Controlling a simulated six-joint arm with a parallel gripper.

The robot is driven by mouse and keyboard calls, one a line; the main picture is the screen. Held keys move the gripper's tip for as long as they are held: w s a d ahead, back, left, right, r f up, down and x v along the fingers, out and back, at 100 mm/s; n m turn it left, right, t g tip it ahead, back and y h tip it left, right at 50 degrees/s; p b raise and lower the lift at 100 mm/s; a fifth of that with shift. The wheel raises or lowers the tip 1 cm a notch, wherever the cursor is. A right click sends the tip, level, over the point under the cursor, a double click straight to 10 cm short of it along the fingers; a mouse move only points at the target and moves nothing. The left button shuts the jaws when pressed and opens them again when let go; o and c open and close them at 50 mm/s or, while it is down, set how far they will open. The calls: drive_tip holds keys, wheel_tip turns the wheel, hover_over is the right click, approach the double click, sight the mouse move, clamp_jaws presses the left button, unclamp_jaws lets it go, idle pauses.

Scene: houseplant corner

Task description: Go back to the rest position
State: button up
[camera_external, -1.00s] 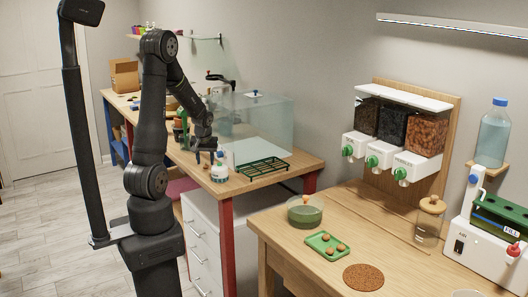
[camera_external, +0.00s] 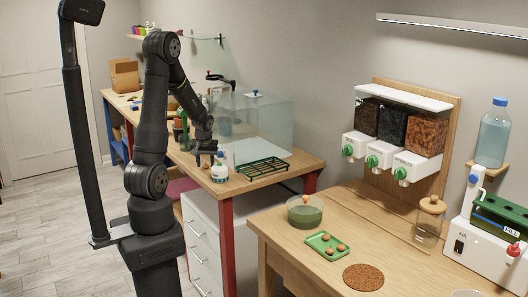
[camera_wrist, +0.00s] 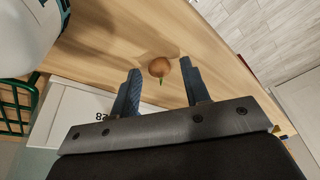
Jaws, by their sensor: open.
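A round brown ball with a green sprout (camera_wrist: 159,67) lies on the wood and shows between the fingertips. I cannot tell how high the fingers are above it. I cannot make out this ball in the external view.
A green wire rack (camera_external: 264,170) and a clear glass tank (camera_external: 265,120) stand right of my gripper. A white rounded thing (camera_wrist: 25,35) is close at the wrist view's upper left. A front bench holds a green bowl (camera_external: 304,214) and a green tray with brown balls (camera_external: 327,253).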

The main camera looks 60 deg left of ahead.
drive_tip(key=v, duration=1.2)
drive_tip(key=x, duration=1.2)
drive_tip(key=shift+f, duration=0.25)
wheel_tip(320, 180, up, 5)
drive_tip(key=shift+w+a+f, duration=0.1)
drive_tip(key=shift+f, duration=0.1)
drive_tip(key=d+r, duration=0.2)
drive_tip(key=d, duration=0.2)
drive_tip(key=d+r, duration=0.2)
drive_tip(key=d, duration=0.1)
drive_tip(key=w+d+r, duration=0.1)
drive_tip(key=d+r, duration=0.2)
drive_tip(key=d, duration=0.1)
drive_tip(key=shift+w+d, duration=0.1)
drive_tip(key=shift+d, duration=0.25)
drive_tip(key=w+d+m, duration=0.3)
drive_tip(key=d, duration=1)
drive_tip(key=w+d+m+t+h, duration=0.1)
drive_tip(key=w+d+m, duration=0.2)
drive_tip(key=d, duration=1.1)
drive_tip(key=shift+w+d, duration=0.15)
drive_tip(key=shift+w, duration=0.25)
drive_tip(key=shift+r, duration=0.1)
drive_tip(key=shift+c, duration=1)
